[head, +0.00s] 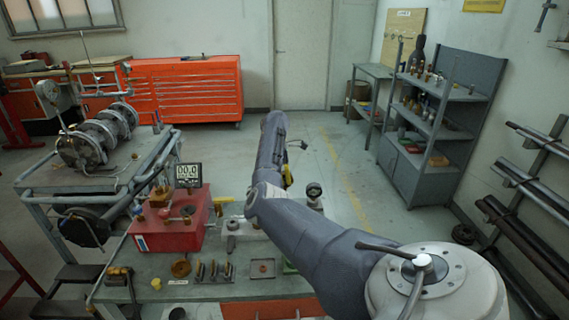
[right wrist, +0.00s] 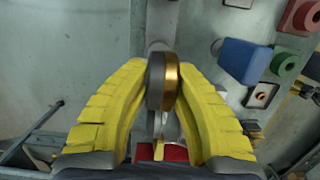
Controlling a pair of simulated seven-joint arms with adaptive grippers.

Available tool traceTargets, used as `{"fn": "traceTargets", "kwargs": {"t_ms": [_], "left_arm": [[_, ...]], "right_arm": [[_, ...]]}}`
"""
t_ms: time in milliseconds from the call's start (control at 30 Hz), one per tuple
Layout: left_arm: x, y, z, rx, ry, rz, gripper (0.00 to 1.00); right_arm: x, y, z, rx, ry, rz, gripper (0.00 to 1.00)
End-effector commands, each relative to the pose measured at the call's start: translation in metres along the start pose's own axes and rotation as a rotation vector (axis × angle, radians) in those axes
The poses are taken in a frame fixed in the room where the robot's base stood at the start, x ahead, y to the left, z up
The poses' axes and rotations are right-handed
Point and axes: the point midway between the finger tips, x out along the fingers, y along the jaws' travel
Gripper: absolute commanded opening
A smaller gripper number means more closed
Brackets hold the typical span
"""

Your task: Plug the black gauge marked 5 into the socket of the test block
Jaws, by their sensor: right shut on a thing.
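My right gripper (right wrist: 162,85) has its yellow fingers closed on a round gauge (right wrist: 155,82), seen edge-on, with a dark side and a brass side. Its dial and number do not show. In the head view my right gripper (head: 287,176) is mostly hidden behind my arm, with only a bit of yellow finger showing. A small dark dial gauge (head: 314,189) shows just right of my arm; its mark is too small to read. A pale grey block (head: 240,226) on the bench is partly covered by my arm; I cannot tell its socket. My left gripper is not in view.
Small metal pieces (head: 214,270) sit near the front. In the wrist view a blue block (right wrist: 243,60) and a red block (right wrist: 299,15) lie to the right.

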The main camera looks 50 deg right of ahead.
Motion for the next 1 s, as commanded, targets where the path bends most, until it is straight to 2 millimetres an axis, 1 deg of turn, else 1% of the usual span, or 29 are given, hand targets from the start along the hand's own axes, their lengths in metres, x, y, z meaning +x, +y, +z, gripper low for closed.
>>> {"fn": "traceTargets", "kwargs": {"t_ms": [33,200,400,533,667,767,867,967,1000], "left_arm": [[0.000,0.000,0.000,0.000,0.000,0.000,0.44],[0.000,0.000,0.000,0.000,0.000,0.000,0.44],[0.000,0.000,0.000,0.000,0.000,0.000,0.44],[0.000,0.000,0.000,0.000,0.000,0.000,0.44],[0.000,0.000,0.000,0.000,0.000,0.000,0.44],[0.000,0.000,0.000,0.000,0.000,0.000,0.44],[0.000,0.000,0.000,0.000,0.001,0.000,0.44],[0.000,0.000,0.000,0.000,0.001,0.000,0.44],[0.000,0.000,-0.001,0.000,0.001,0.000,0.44]], "right_arm": [[-0.014,0.001,0.001,0.002,0.004,0.004,0.00],[-0.054,0.001,0.007,0.002,0.005,0.005,0.00],[-0.093,0.001,0.013,0.000,0.004,0.003,0.00],[-0.112,0.000,0.016,0.000,0.004,0.002,0.00],[-0.125,0.000,0.018,0.000,0.002,0.001,0.00],[-0.128,-0.001,0.016,-0.004,0.002,0.001,0.00],[-0.125,-0.006,0.003,-0.024,0.001,0.003,0.00],[-0.118,-0.014,-0.023,-0.054,0.000,0.006,0.00],[-0.115,-0.019,-0.035,-0.068,0.000,0.008,0.00]]}}
